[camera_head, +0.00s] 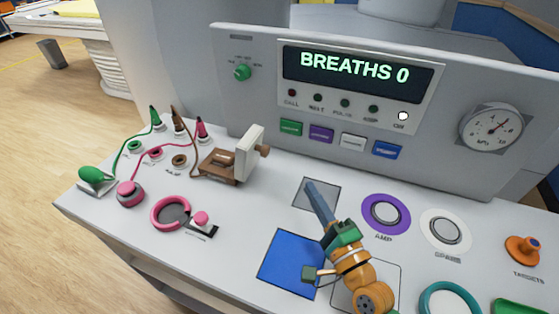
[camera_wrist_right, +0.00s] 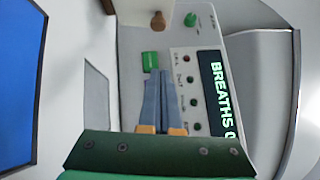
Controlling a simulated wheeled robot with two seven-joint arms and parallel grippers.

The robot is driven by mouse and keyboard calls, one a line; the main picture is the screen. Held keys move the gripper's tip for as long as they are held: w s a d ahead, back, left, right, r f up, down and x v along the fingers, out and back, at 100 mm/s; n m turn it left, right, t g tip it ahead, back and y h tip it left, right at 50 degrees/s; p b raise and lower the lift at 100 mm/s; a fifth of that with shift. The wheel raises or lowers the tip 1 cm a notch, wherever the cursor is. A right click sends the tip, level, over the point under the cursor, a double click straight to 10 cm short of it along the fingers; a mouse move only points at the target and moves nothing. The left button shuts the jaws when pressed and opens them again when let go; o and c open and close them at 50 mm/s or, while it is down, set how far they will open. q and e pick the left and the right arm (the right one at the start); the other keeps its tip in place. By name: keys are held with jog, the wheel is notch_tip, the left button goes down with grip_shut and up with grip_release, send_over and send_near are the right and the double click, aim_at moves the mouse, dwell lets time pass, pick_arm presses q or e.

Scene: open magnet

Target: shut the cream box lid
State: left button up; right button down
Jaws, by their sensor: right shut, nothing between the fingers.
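The box (camera_head: 222,165) is a small brown frame on the left-middle of the white console. Its cream lid (camera_head: 249,153) stands upright, open, at the box's right side, with a brown knob (camera_head: 264,150) pointing right. My right gripper (camera_head: 309,186) is shut and empty over the grey square, to the right of the lid and apart from it. In the right wrist view the shut fingers (camera_wrist_right: 164,74) point toward a brown knob (camera_wrist_right: 158,20) at the top. My left gripper is not in view.
A panel reading BREATHS 0 (camera_head: 355,72) rises behind, with coloured buttons below it. A pink ring (camera_head: 157,219) and cables with plugs lie near the box. A blue square (camera_head: 291,262) lies below my right gripper. The surface between lid and gripper is clear.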

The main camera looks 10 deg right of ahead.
aim_at(255, 156)
jog(key=a+p+x, duration=0.2)
jog(key=x, duration=0.9)
jog(key=shift+a+r, duration=0.3)
jog(key=shift+a, duration=0.1)
jog(key=shift+w, duration=0.1)
